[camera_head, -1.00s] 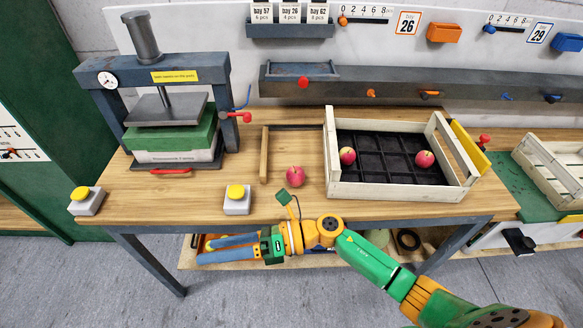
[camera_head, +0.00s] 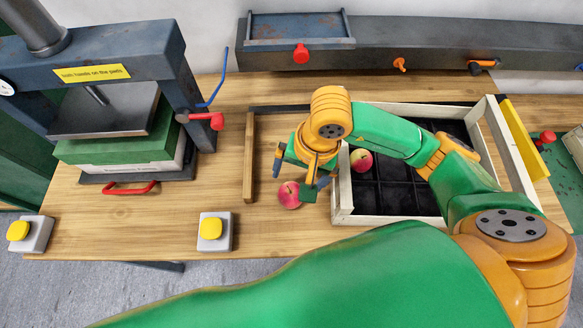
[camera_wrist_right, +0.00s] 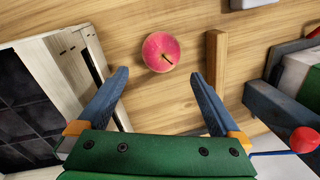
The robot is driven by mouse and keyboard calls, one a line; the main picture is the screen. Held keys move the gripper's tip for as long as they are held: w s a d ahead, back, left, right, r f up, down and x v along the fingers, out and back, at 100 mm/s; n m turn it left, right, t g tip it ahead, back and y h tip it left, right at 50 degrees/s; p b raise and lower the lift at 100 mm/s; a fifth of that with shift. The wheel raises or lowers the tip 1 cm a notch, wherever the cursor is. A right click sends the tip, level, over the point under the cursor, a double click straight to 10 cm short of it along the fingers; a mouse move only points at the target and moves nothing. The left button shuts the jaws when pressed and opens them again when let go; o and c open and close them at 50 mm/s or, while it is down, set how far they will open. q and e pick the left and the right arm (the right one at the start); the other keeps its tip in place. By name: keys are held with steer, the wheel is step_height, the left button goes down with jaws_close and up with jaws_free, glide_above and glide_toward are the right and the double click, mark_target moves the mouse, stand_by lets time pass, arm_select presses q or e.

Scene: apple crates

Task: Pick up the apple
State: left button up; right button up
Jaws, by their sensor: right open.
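A red apple (camera_head: 289,194) lies on the wooden table (camera_head: 130,215), just left of the crate. In the right wrist view the apple (camera_wrist_right: 161,52) sits beyond the fingertips, centred between them, with its stem up. My right gripper (camera_head: 298,174) is open and empty, pointing down at the apple from above. It also shows in the right wrist view with its fingers (camera_wrist_right: 160,78) apart. A second apple (camera_head: 361,160) is inside the pale wooden crate (camera_head: 395,219), in a dark divided insert partly hidden by my right arm. My left gripper is not in view.
A wooden strip (camera_head: 249,158) lies left of the apple. A press (camera_head: 120,85) stands at the left, with two yellow-topped buttons (camera_head: 211,228) (camera_head: 19,231) near the front edge. A long grey rail (camera_head: 430,48) runs along the back.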

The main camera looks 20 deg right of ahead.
mark_target(293, 193)
steer(key=f, duration=0.1)
steer(key=a+f+p, duration=0.1)
steer(key=f, duration=0.1)
steer(key=s+f+p, duration=0.1)
steer(key=f, duration=0.1)
steer(key=shift+a+f, duration=0.1)
steer(key=shift+a, duration=0.2)
steer(key=shift+w+d+f, duration=0.1)
steer(key=shift+w+f, duration=0.2)
steer(key=shift+f, duration=0.15)
steer(key=shift+w, duration=0.1)
steer(key=c, duration=1.4)
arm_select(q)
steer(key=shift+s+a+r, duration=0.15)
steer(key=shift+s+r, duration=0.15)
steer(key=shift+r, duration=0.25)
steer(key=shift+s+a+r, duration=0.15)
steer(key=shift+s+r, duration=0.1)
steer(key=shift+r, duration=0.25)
